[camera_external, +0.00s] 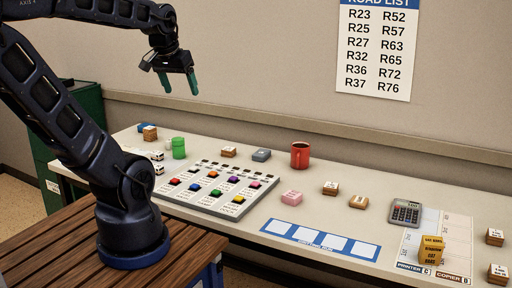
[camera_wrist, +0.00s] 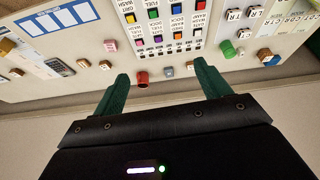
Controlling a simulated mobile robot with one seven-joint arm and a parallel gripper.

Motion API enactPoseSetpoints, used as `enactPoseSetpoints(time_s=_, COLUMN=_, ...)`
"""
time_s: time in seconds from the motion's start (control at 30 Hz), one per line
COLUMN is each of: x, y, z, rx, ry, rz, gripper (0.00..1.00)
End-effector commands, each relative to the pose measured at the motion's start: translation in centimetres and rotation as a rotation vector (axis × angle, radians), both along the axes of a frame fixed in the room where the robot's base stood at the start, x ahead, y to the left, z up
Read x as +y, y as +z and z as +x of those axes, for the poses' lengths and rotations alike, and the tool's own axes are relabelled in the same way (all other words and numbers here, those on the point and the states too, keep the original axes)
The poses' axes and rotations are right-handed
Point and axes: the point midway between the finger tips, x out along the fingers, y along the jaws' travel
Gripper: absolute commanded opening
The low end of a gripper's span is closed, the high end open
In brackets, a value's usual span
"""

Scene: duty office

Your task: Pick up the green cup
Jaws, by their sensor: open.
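The green cup (camera_external: 179,148) stands upright on the white table, left of the button board. It also shows in the wrist view (camera_wrist: 228,49), to the upper right and beyond my fingers. My gripper (camera_external: 181,86) hangs well above the table, near the wall, with its green fingers apart and nothing between them. In the wrist view my gripper (camera_wrist: 160,84) shows its two green fingers spread wide. The gripper and the cup are apart.
A board of coloured buttons (camera_external: 186,205) lies right of the cup. A red mug (camera_external: 300,155), a calculator (camera_external: 405,212) and several small blocks stand farther right. The wall rises behind the table.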

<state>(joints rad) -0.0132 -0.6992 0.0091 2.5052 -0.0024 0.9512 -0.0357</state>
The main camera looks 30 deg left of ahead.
Motion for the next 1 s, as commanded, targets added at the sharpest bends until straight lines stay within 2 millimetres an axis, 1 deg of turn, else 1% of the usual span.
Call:
enactPoseSetpoints(time_s=0.03, x=0.3, y=0.1, z=1.1, rx=0.013, ry=0.026, rz=-0.009, gripper=0.76)
enactPoseSetpoints(time_s=0.23, x=2.0, y=0.5, z=5.8, rx=0.051, ry=0.15, rz=-0.053, gripper=0.76)
enactPoseSetpoints(time_s=0.4, x=3.8, y=0.2, z=9.9, rx=0.084, ry=0.26, rz=-0.089, gripper=0.76)
enactPoseSetpoints(time_s=0.53, x=5.4, y=-0.4, z=13.0, rx=0.107, ry=0.344, rz=-0.114, gripper=0.76)
enactPoseSetpoints(time_s=0.77, x=8.8, y=-2.2, z=18.4, rx=0.149, ry=0.496, rz=-0.152, gripper=0.76)
enactPoseSetpoints(time_s=1.0, x=12.9, y=-5.3, z=23.7, rx=0.19, ry=0.656, rz=-0.186, gripper=0.76)
